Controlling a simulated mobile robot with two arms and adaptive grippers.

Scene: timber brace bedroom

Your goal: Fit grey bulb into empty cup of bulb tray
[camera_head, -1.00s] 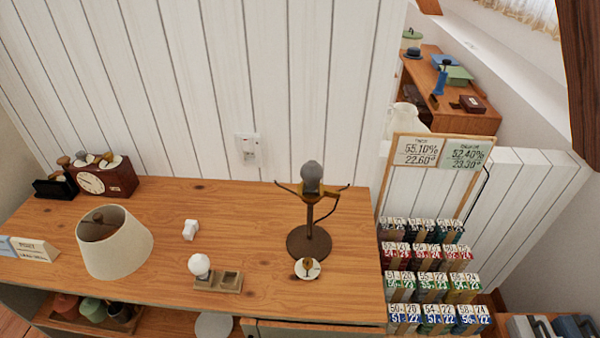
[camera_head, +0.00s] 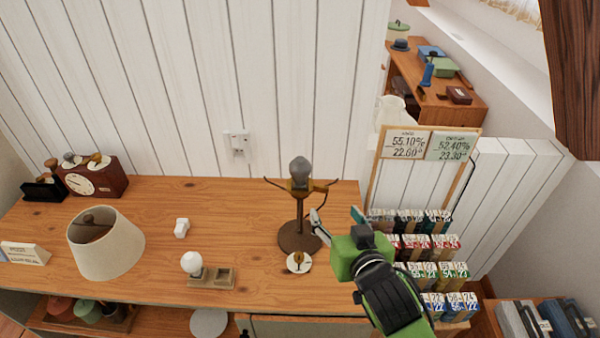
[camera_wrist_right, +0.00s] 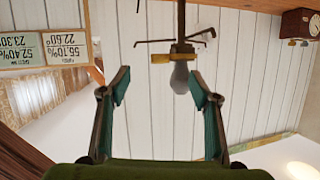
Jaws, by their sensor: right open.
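The grey bulb (camera_head: 301,170) sits upright on top of the brown lamp stand (camera_head: 299,212) on the wooden table. The wrist view is upside down and shows the grey bulb (camera_wrist_right: 179,78) just beyond the fingertips, a little right of the middle. My right gripper (camera_head: 336,215) is open and empty, to the right of the stand; its two fingers also show in the wrist view (camera_wrist_right: 160,88). The bulb tray (camera_head: 223,281) lies near the table's front edge. A white bulb (camera_head: 192,264) stands in its left cup and the right cup is empty. My left gripper is not in view.
A lampshade (camera_head: 105,243) stands at the left. A small white round piece (camera_head: 299,263) lies before the stand. A rack of labelled cards (camera_head: 415,243) stands at the right, close to my right arm.

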